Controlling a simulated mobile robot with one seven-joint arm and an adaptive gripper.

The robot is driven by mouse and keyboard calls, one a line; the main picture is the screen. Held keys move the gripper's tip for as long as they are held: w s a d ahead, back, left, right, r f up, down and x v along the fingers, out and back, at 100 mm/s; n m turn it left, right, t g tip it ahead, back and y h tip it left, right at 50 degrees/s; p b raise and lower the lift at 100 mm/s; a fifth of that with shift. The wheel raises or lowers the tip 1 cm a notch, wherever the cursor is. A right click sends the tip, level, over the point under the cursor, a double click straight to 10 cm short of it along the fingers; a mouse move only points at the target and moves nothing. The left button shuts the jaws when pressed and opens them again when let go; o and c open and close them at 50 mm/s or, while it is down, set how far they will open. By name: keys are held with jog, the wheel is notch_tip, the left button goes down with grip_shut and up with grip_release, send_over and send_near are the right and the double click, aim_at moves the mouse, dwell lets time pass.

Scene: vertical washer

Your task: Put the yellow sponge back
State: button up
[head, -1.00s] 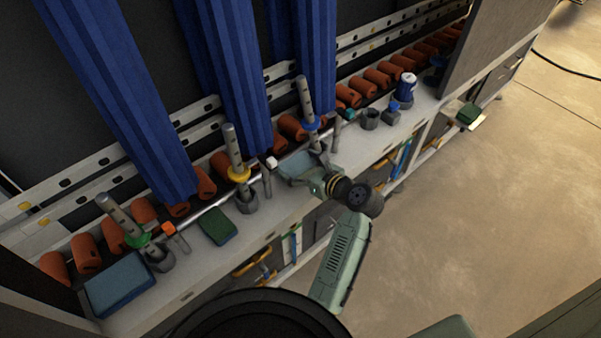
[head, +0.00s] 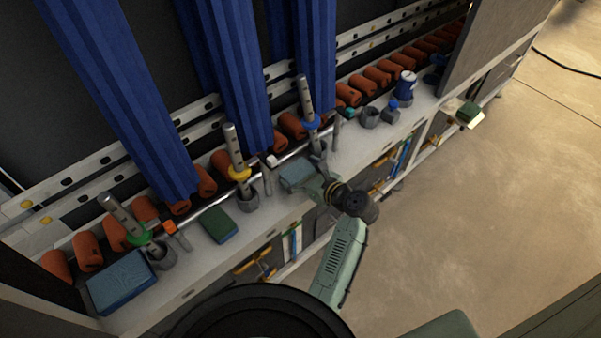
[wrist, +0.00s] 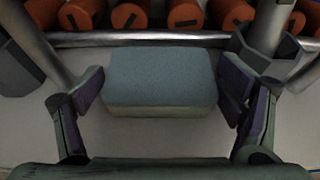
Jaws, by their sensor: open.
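A sponge with a blue-grey top and a dull yellow-green side (wrist: 160,82) lies flat on the pale ledge in the wrist view. It also shows in the head view (head: 297,176), just left of my gripper (head: 318,184). My gripper (wrist: 165,100) is open, with one finger on each side of the sponge. The left finger is close to the sponge's left end and the right finger close to its right end. I cannot tell whether either finger touches it. No sponge in view is plainly yellow all over.
A metal rail and orange rollers (wrist: 185,14) run behind the sponge. Holders with upright tubes stand on both sides. A green sponge (head: 218,224) and a larger blue one (head: 120,282) lie farther left on the ledge. Another small green block (head: 467,113) sits at the right.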

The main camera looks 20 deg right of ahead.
jog(key=b+v, duration=0.2)
jog(key=v, duration=1)
jog(key=shift+r, duration=0.15)
